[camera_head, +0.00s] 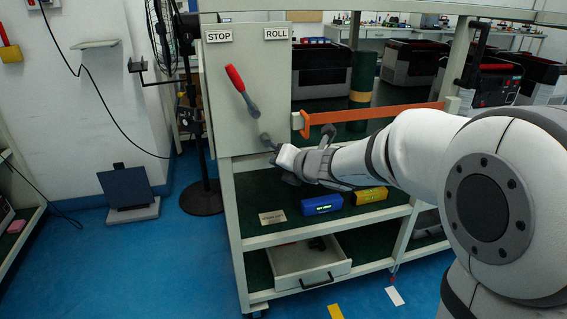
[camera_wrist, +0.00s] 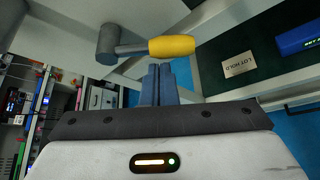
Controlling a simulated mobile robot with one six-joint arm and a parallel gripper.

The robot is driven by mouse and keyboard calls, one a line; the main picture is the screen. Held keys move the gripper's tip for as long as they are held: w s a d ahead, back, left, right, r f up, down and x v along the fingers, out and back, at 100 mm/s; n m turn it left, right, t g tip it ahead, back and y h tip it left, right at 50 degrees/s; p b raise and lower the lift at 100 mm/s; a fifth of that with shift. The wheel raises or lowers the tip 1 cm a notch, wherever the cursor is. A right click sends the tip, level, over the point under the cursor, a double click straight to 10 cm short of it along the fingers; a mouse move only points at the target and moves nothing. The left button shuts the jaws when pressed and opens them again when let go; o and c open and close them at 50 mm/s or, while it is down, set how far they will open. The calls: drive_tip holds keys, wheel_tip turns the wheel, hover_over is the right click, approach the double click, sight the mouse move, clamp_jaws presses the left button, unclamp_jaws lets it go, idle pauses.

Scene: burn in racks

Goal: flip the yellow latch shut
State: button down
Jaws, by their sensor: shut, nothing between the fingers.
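The yellow latch (camera_wrist: 172,46) shows in the wrist view as a yellow grip on a grey stem and round grey hub (camera_wrist: 107,44). The grip lies roughly level in that picture, pointing right from the hub. My gripper (camera_wrist: 159,68) is shut and empty, its blue-grey fingertips just below the yellow grip; I cannot tell whether they touch it. In the head view the latch's grey hub (camera_head: 265,137) sits low on the pale panel (camera_head: 225,130), and my gripper (camera_head: 288,168) is beside it. The yellow grip is hidden there behind my wrist.
A red-handled lever (camera_head: 235,78) is above on the panel, under STOP and ROLL labels. An orange bar (camera_head: 375,113) spans the rack to the right. A blue box (camera_head: 321,205), a yellow box (camera_head: 369,196) and a LOT HOLD card (camera_head: 272,217) sit below, above an open drawer (camera_head: 312,275).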

drive_tip(key=s+d, duration=0.3)
drive_tip(key=s, duration=0.5)
drive_tip(key=shift+s+d+r, duration=0.3)
drive_tip(key=shift+s+r, duration=0.1)
drive_tip(key=shift+r, duration=0.05)
idle(0.3)
drive_tip(key=s+d+r+m+h+p, duration=0.3)
drive_tip(key=d+r+m+h+p, duration=0.6)
drive_tip(key=d+r+m+p, duration=0.65)
drive_tip(key=s+r+m+g+p, duration=0.2)
drive_tip(key=s+m+g+p, duration=0.6)
drive_tip(key=s+m, duration=0.9)
drive_tip(key=m+p, duration=0.2)
drive_tip(key=p, duration=0.1)
drive_tip(key=shift+a+y, duration=0.3)
drive_tip(key=shift+y, duration=0.1)
